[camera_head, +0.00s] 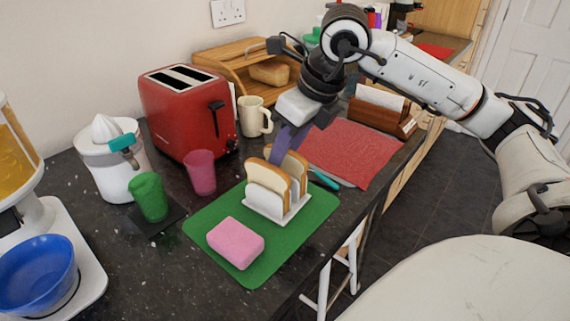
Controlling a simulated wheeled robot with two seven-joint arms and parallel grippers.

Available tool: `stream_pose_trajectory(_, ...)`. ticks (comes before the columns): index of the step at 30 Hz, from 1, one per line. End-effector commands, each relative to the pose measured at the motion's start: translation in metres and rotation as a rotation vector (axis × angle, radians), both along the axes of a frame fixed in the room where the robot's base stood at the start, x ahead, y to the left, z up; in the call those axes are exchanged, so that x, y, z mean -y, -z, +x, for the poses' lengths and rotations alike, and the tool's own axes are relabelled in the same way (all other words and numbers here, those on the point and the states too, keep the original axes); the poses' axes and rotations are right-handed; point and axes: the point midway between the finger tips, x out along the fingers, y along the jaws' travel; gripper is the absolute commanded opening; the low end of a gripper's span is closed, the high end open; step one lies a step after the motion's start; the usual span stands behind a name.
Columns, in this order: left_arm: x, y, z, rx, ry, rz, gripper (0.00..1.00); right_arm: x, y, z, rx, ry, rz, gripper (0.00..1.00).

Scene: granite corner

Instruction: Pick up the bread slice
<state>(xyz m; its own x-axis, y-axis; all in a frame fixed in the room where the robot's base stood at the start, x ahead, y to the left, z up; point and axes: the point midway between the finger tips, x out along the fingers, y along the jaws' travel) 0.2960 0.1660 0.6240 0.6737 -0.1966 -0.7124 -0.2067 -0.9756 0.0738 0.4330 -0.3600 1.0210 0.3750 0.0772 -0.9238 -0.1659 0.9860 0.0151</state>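Two bread slices stand upright in a small white rack (283,214) on the green mat: a front slice (266,190) and a back slice (297,170). My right gripper (284,150), with purple fingers, points down from above at the top of the back slice. One finger overlaps that slice's upper left part in the picture. The other finger lies farther right and partly behind it. Whether the fingers press on the bread is not clear. The lower part of the back slice is hidden by the front slice. My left gripper is not in view.
A pink sponge (236,243) lies on the green mat (212,205). A red toaster (180,110), pink cup (201,172), green cup (150,196) and cream mug (252,117) stand to the left. A red cloth (352,153) lies right of the rack, near the counter edge.

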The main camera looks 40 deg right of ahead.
Motion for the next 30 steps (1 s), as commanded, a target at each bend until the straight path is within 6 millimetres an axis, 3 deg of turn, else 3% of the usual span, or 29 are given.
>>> stream_pose_trajectory(5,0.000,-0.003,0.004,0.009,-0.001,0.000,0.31,0.000,0.000,0.000,0.000,0.000,0.000,0.32)
stream_pose_trajectory(11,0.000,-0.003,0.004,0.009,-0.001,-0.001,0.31,0.000,0.000,0.000,0.000,0.000,0.000,0.00)
stream_pose_trajectory(23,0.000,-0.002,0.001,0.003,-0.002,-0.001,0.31,0.000,-0.004,0.000,0.002,0.000,0.000,0.00)
stream_pose_trajectory(30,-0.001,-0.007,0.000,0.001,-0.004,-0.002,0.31,-0.001,-0.032,0.001,0.006,-0.001,0.003,0.00)
